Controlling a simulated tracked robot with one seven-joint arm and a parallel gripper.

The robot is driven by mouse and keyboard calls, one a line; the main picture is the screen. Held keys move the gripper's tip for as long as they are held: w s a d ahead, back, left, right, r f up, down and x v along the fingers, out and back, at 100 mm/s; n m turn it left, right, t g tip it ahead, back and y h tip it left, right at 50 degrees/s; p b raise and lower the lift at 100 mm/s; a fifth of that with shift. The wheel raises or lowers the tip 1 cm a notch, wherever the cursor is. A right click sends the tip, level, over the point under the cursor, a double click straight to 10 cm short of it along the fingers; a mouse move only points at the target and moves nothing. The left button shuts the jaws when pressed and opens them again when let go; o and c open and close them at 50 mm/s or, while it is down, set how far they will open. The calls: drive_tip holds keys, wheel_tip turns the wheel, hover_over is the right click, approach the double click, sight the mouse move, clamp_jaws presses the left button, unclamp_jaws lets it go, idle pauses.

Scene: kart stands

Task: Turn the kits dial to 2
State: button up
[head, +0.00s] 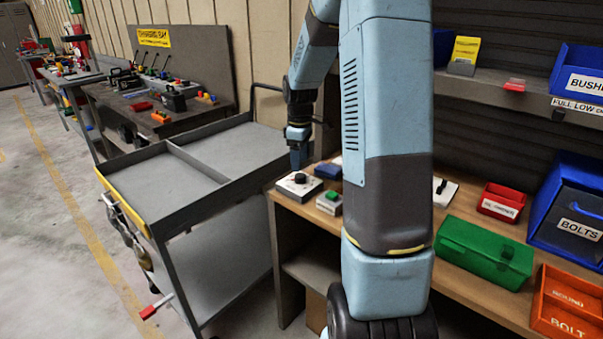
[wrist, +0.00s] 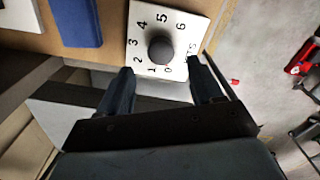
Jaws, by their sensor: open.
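The kits dial is a dark round knob (wrist: 160,50) on a white plate (wrist: 184,22) marked with numbers from 0 to 6, partly lettered "TS" at one edge. The numbers run around the knob; I cannot tell which one it points to. In the head view the plate (head: 291,190) with its dark knob (head: 300,178) sits at the left front corner of the wooden bench. My gripper (wrist: 160,82) is open, with its fingers apart and the knob showing beyond and between them. In the head view my gripper (head: 296,164) hangs just above the dial, pointing down.
A blue block (wrist: 76,22) lies beside the plate. A box with a green top (head: 330,202) stands close by on the bench (head: 460,283). A grey cart (head: 190,190) is left of the bench. A green case (head: 485,252) and bins are to the right.

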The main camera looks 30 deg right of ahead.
sight(300, 175)
drive_tip(key=shift+f, duration=2.75)
drive_tip(key=c, duration=1)
drive_tip(key=shift+d, duration=0.1)
drive_tip(key=shift+c, duration=0.3)
